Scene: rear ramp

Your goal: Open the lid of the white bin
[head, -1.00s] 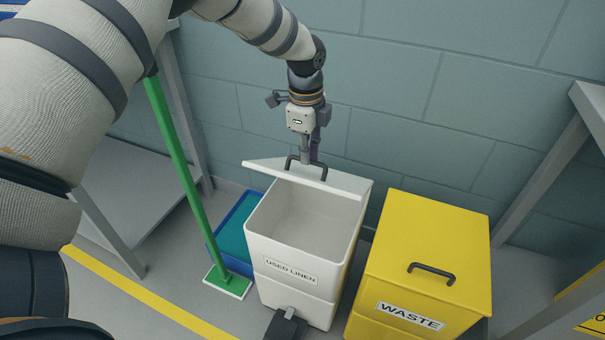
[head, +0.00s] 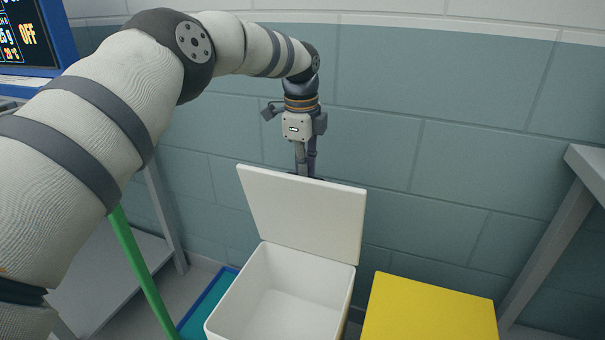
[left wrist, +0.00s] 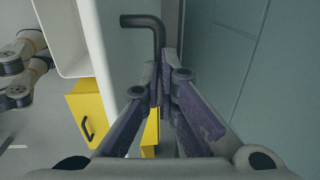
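The white bin (head: 228,305) stands open at the lower middle of the head view, its inside visible and empty. Its white lid (head: 305,212) is raised steeply, close to upright, hinged at the bin's back edge. My left gripper (head: 304,174) is at the lid's upper edge, its fingertips partly hidden behind it. In the left wrist view the lid (left wrist: 130,60) stands beside the dark bar handle (left wrist: 145,21), which bends down between my left fingertips (left wrist: 167,75). The fingers are closed together on it. My right gripper is not in view.
A yellow bin (head: 430,310) stands close on the right. A blue-green container (head: 208,300) and a green pole (head: 140,265) are on the left. A tiled wall (head: 440,150) is close behind the lid. Grey frames stand on both sides.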

